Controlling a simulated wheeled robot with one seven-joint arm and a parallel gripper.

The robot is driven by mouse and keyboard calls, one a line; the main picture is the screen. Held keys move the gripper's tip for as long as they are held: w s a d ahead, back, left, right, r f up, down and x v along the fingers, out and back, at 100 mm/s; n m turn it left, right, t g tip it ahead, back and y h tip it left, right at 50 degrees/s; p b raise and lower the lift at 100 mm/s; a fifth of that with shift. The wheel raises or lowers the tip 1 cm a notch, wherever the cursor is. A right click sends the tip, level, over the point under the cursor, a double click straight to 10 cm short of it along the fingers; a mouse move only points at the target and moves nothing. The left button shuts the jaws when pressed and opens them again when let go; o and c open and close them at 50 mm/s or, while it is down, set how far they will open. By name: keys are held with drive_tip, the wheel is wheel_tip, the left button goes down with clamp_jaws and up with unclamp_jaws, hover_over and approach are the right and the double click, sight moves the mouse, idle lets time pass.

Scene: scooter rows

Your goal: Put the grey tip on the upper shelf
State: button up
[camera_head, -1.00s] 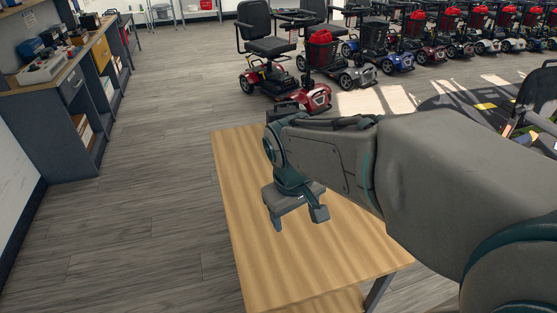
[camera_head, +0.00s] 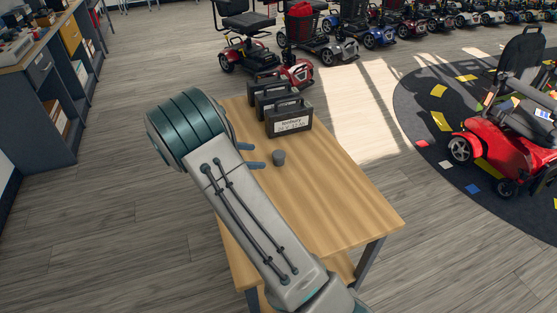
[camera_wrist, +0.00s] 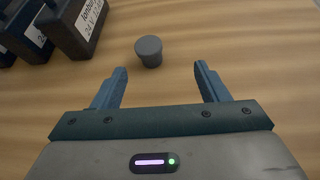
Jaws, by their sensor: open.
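The grey tip (camera_head: 279,157) is a small round grey piece standing on the wooden table, in front of the black battery cases. It also shows in the wrist view (camera_wrist: 149,50), just beyond my fingertips and between their lines, nearer the left finger. My gripper (camera_wrist: 160,76) is open and empty, low over the table. In the head view its two blue fingers (camera_head: 251,155) point right toward the tip, apart from it. The wooden table (camera_head: 340,205) has a lower board under its top; I cannot tell which shelf is the upper one.
Several black battery cases (camera_head: 289,121) stand at the table's far end, close behind the tip. The table's right part is clear. A workbench with shelves (camera_head: 48,75) stands at the left. Scooters (camera_head: 267,62) line the back, and a red scooter (camera_head: 510,140) stands at the right.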

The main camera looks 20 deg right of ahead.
sight(283, 155)
drive_tip(key=shift+w+a+f+n+t+h, duration=0.3)
drive_tip(key=shift+w+f+n, duration=0.3)
drive_tip(key=shift+w+f, duration=0.15)
drive_tip(key=shift+w+d+f, duration=0.1)
drive_tip(key=shift+d+f, duration=0.15)
drive_tip(key=shift+d, duration=0.05)
drive_tip(key=x, duration=1.3)
drive_tip(key=shift+d+r, duration=0.15)
drive_tip(key=shift+r, duration=0.1)
drive_tip(key=c, duration=1.1)
drive_tip(key=shift+c, duration=0.2)
drive_tip(key=shift+r, duration=0.15)
